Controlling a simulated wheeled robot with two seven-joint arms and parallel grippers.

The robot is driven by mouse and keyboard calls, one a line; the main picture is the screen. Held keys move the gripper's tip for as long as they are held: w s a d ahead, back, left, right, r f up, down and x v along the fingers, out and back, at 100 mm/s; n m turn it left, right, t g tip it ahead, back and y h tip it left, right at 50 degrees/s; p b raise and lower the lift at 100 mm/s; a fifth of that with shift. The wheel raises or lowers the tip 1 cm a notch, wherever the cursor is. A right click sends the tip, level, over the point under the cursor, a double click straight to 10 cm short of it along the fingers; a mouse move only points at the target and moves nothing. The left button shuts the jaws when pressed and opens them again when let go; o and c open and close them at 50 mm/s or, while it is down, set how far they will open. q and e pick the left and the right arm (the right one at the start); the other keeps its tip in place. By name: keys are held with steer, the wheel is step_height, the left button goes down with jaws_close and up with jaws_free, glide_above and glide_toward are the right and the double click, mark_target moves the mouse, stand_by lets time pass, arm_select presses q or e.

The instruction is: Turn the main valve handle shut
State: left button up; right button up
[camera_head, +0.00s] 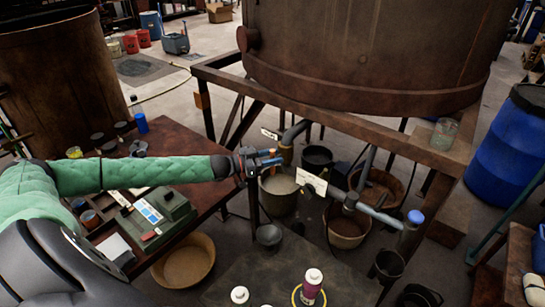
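My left gripper (274,158) reaches in from the left at the end of my green-sleeved arm. Its two fingers point right and look apart, with nothing seen between them. It shows above the pipework under the big vat (370,50), and I see no contact with any valve part. A grey pipe with a valve body (350,201) runs to the right below the vat, beside a white label plate (311,182). A blue-capped upright piece (415,217) stands at its right end. I cannot tell for sure which part is the main valve handle. My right gripper is out of view.
Buckets and a tub (347,226) stand beneath. A wooden table (170,140) with a green box (155,214) lies under my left arm. Bottles (312,287) stand in front. A blue barrel (505,145) is at right.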

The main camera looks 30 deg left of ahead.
arm_select(q)
jaws_close()
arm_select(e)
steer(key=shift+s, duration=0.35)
